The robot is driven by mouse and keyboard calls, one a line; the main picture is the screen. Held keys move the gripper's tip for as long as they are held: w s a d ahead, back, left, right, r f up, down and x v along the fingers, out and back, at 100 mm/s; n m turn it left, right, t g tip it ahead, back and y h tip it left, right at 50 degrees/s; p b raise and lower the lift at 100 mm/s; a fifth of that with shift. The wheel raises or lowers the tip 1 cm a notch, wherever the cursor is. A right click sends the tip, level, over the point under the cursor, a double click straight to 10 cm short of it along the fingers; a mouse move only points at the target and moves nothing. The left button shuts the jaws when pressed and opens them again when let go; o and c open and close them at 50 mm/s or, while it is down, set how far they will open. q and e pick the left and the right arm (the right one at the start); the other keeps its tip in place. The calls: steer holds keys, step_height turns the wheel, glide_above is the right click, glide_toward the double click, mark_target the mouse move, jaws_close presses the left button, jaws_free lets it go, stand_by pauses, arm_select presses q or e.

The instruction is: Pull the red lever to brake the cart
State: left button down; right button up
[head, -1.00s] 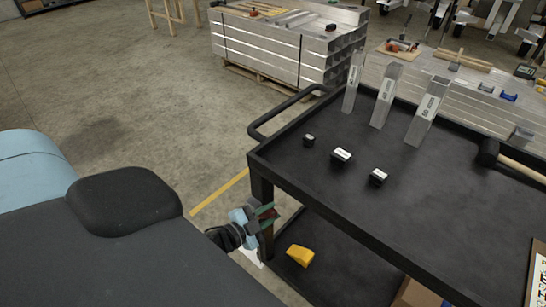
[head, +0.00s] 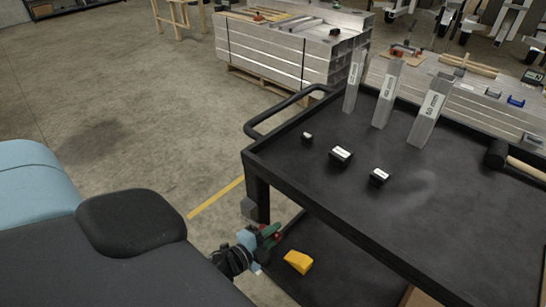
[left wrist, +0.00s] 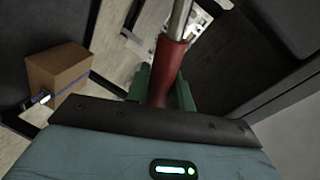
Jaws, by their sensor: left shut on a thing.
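The red lever shows small at the cart's left leg in the head view. In the left wrist view it is a red grip (left wrist: 167,72) on a bare metal rod (left wrist: 181,18). My left gripper (head: 270,236) is shut on the red grip, with a green finger on each side of it. The lower end of the grip is hidden by the gripper body. My right gripper is not in view.
Several aluminium profiles and small black parts sit on the cart top, with a mallet (head: 497,156). A yellow wedge (head: 298,262) lies on the lower shelf. A cardboard box (left wrist: 58,75) shows in the left wrist view.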

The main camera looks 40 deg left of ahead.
arm_select(q)
steer(key=shift+f, duration=0.15)
steer(key=c, duration=1.3)
jaws_free()
steer(key=shift+o, duration=0.2)
steer(key=v, duration=0.7)
steer(key=shift+s, duration=0.45)
